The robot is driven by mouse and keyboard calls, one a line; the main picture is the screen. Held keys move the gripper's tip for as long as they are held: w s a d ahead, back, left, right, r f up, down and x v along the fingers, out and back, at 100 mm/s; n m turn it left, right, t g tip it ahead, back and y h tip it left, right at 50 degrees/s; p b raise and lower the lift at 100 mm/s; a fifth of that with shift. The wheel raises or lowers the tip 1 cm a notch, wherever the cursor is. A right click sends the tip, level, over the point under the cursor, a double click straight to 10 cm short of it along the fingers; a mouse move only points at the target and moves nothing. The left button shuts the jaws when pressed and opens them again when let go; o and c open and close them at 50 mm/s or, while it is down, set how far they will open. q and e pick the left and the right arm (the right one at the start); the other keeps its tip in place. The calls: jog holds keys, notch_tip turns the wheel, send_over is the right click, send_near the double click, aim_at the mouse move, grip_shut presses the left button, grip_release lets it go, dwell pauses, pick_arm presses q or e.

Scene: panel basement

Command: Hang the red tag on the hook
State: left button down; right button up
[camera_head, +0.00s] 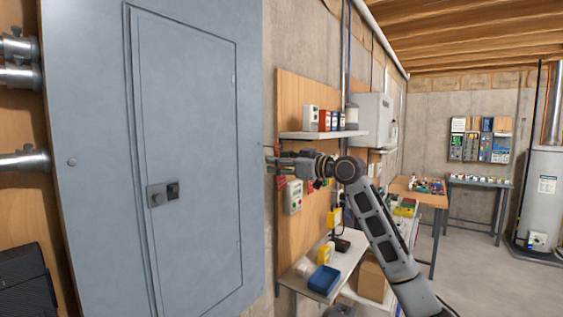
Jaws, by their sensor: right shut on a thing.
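My right gripper (279,160) reaches left from its arm, in front of the wooden backboard and near the right edge of the grey electrical panel. It is shut on the red tag (281,182), which shows small and hangs just below the fingers. The fingers are small here and their exact hold on the tag is hard to see. I cannot clearly make out the hook. My left gripper is not in view.
The grey panel (205,120) with a closed door fills the left. Right of it stand a wooden backboard (296,92), a shelf (325,134) with small boxes and a lower bench (350,262) with a blue bin (324,280). Open floor (480,285) lies right.

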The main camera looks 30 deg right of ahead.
jog(key=shift+w+a+f, duration=0.15)
jog(key=shift+w, duration=0.15)
dwell(0.6)
jog(key=o, duration=0.8)
jog(key=v, duration=1.2)
dwell(0.5)
jog(key=shift+f, duration=0.1)
dwell(0.3)
